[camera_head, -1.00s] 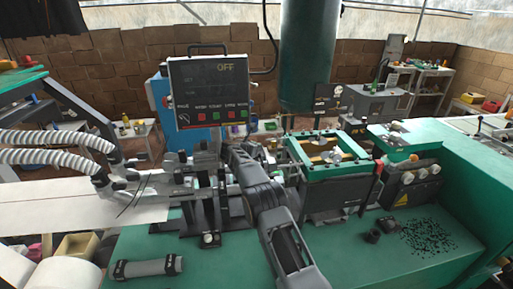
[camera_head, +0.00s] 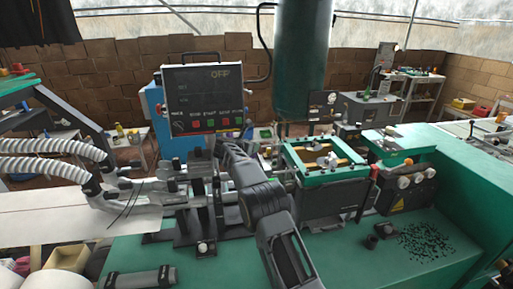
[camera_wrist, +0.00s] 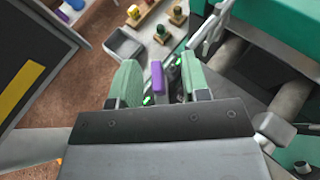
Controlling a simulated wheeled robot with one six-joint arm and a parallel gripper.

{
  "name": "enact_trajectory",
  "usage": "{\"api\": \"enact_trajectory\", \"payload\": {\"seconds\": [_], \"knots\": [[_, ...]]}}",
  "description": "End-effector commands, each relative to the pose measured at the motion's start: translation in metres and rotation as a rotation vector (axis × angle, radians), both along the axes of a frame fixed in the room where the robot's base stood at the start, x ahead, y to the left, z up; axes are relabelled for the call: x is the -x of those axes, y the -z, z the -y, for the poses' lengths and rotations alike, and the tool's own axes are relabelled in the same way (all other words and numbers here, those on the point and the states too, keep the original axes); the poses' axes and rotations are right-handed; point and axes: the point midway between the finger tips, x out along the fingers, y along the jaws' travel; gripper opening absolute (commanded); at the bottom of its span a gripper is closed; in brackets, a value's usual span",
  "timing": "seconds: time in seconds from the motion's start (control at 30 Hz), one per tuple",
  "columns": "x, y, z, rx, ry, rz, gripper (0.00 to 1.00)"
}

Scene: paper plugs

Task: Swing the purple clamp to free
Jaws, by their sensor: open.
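The purple clamp (camera_wrist: 158,80) shows in the wrist view as a short upright purple bar. It lies between the two green-padded fingers of my gripper (camera_wrist: 161,78), with a visible gap on each side. The fingers are open and do not appear to touch it. In the head view my dark arm reaches over the machine, and I cannot make out the fingers or the clamp there.
A control panel (camera_head: 203,98) reading OFF stands behind the arm. A green-framed unit (camera_head: 327,165) is to its right, and white ribbed hoses (camera_head: 50,146) are at left. The green bench (camera_head: 340,255) has free room in front. The wrist view shows a grey box (camera_wrist: 124,46) beyond the fingers.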

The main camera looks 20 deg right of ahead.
Motion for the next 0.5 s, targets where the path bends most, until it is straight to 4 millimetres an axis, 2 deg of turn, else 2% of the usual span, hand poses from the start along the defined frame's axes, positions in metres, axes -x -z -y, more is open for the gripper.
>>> {"api": "enact_trajectory", "payload": {"seconds": [0.23, 0.5], "knots": [[0.035, -0.040, -0.003, 0.000, -0.002, 0.005, 0.43], [0.079, -0.058, -0.007, 0.001, -0.001, 0.002, 0.43]]}}
